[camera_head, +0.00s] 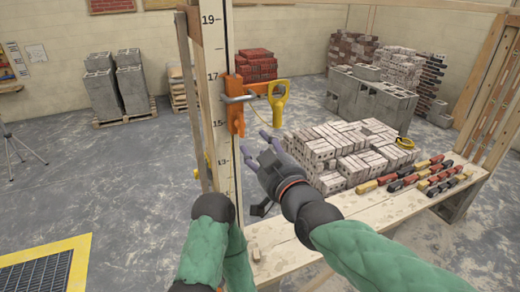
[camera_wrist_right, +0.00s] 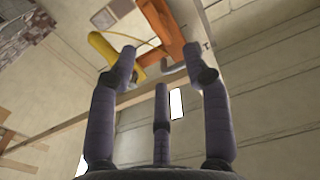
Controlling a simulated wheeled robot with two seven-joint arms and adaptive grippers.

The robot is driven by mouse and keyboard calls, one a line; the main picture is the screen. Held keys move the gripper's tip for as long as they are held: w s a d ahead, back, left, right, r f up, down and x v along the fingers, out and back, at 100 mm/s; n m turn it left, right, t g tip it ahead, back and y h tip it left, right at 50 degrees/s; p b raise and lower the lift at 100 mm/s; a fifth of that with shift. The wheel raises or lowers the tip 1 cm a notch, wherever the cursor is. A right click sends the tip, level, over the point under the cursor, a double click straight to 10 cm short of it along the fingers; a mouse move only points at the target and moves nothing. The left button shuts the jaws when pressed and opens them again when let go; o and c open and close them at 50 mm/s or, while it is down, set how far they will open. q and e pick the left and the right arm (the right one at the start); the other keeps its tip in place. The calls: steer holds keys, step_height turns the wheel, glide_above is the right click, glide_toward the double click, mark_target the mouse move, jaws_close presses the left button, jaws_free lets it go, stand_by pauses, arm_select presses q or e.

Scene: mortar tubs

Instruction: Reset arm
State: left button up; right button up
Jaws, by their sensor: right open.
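My right gripper (camera_head: 264,145) is in the middle of the head view, its arm coming in from the lower right. Its purple fingers are spread and empty. They point up toward an orange clamp (camera_head: 236,110) on a numbered measuring post (camera_head: 215,60). A yellow-handled tool (camera_head: 278,98) is beside the clamp. The right wrist view shows the three spread fingers (camera_wrist_right: 161,65) with nothing between them, the orange piece (camera_wrist_right: 165,32) and the yellow handle (camera_wrist_right: 108,50) beyond. A bent green-sleeved arm of mine shows at the bottom; its gripper is not visible.
A wooden bench (camera_head: 330,215) carries pale bricks (camera_head: 350,150) and several red, black and yellow pieces (camera_head: 420,172). Grey blocks (camera_head: 118,80) stand on a pallet behind left. A yellow-edged grate (camera_head: 40,270) lies lower left. The floor at left is largely clear.

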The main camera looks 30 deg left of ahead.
stand_by(0.3)
